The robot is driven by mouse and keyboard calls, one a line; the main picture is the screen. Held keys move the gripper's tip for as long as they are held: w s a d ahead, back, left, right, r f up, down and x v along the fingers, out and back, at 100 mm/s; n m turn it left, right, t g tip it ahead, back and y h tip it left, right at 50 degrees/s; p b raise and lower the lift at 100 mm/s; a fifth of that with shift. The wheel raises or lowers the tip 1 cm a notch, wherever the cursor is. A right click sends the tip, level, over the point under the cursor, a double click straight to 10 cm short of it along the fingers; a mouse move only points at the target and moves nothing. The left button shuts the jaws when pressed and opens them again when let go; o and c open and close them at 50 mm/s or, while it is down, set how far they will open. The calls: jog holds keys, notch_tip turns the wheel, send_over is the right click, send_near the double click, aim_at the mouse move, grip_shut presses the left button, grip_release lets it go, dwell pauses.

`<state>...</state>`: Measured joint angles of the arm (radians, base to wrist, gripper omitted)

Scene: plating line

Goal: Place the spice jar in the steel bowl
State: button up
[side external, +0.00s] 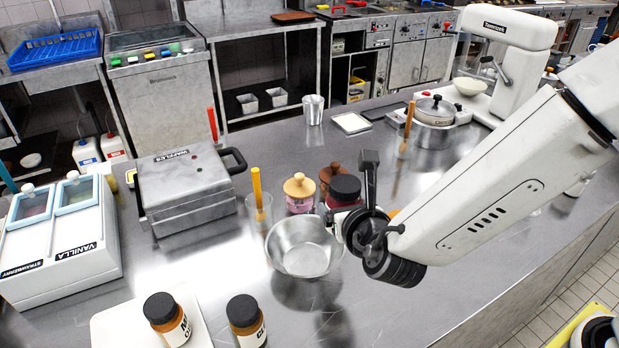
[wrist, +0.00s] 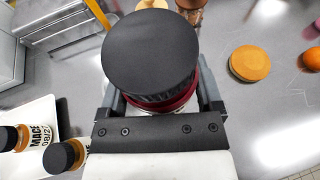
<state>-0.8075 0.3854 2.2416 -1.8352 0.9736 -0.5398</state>
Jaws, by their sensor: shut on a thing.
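The spice jar, with a wide black lid and a dark red body, is in my gripper (side external: 357,212). In the side view the jar (side external: 344,188) is upright, at the bowl's back right. In the wrist view its black lid (wrist: 150,50) fills the middle, between the two fingers. The steel bowl (side external: 302,250) stands on the counter, and the part of it in view looks empty. My gripper is at the bowl's right rim in the side picture; I cannot tell whether the jar is over the bowl. I cannot make out the bowl in the wrist view.
Two black-lidded jars (side external: 168,318) (side external: 246,320) stand at the front, by a white board (side external: 112,322). Behind the bowl are a wooden-lidded pink jar (side external: 300,200) and a glass with a spoon (side external: 257,205). A waffle iron (side external: 187,190) stands left. An orange (wrist: 311,58) lies right.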

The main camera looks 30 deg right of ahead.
jog(key=w+a+f, duration=0.3)
jog(key=w+f, duration=0.4)
jog(key=w, duration=0.1)
jog(key=shift+w+a+f, duration=0.2)
jog(key=shift+w+a, duration=0.1)
jog(key=shift+w, duration=0.05)
jog(key=shift+w+a+f, duration=0.1)
jog(key=shift+w+f, duration=0.05)
jog(key=shift+f, duration=0.8)
jog(key=shift+w+f, duration=0.1)
jog(key=shift+f, duration=0.8)
jog(key=shift+f, duration=0.3)
jog(key=o, duration=1.3)
jog(key=shift+c, duration=0.2)
jog(key=shift+r, duration=0.1)
